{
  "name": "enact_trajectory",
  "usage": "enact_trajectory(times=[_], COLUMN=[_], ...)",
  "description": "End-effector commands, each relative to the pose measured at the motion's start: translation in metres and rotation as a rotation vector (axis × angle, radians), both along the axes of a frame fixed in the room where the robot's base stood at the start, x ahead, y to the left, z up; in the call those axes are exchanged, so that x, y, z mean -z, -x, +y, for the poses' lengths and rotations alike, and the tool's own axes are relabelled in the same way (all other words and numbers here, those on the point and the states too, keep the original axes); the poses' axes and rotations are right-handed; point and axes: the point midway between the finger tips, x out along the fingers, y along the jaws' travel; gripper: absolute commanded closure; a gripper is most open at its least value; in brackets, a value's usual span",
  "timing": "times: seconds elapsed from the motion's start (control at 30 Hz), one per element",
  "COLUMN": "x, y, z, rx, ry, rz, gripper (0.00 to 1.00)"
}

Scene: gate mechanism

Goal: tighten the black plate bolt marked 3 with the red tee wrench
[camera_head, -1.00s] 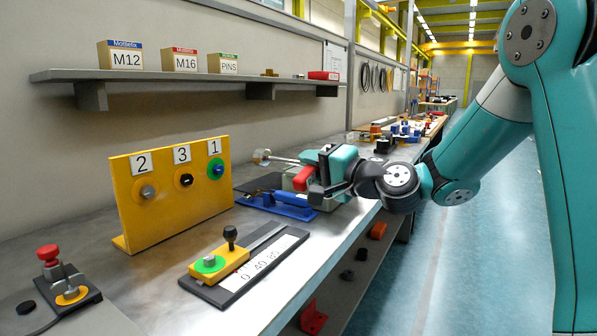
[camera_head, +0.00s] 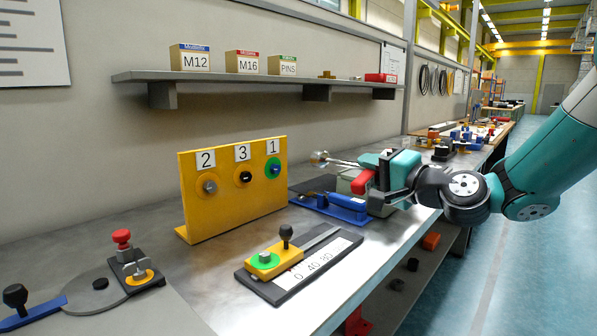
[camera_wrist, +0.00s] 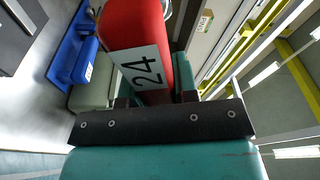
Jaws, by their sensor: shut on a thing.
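The yellow upright plate (camera_head: 215,213) stands on the bench with three numbered bolts. The bolt marked 3 (camera_head: 246,177) is in the middle, black, between the grey bolt marked 2 (camera_head: 209,187) and the green-ringed bolt marked 1 (camera_head: 274,168). My gripper (camera_head: 378,180) is shut on the red tee wrench (camera_head: 362,182), to the right of the plate. The wrench's thin shaft points left, its round end (camera_head: 319,157) apart from the plate. In the wrist view the red handle (camera_wrist: 135,30), labelled 24, sits between the jaws. The grip contact is partly hidden.
A blue clamp-like tool (camera_head: 335,205) lies below the wrench. A slide fixture (camera_head: 285,262) with a scale lies in front of the plate. A red-knobbed fixture (camera_head: 128,262) is at left. A shelf (camera_head: 215,77) with boxes hangs above. Bare bench lies between plate and slide fixture.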

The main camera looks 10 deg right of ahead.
Motion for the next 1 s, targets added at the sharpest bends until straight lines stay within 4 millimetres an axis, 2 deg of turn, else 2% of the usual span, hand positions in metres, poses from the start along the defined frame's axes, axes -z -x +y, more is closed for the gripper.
enact_trajectory(times=[0.13,0.4,0.5,0.67,1.0], x=[0.009,0.043,0.048,0.047,0.046], y=[0.000,0.009,0.013,0.007,-0.021], z=[0.018,0.088,0.102,0.114,0.133], rx=[-0.004,-0.003,-0.002,-0.001,0.000], ry=[-0.002,-0.004,-0.002,-0.002,-0.001], rz=[0.006,0.009,0.002,-0.001,0.000], gripper=[1.00,1.00,1.00,1.00,1.00])
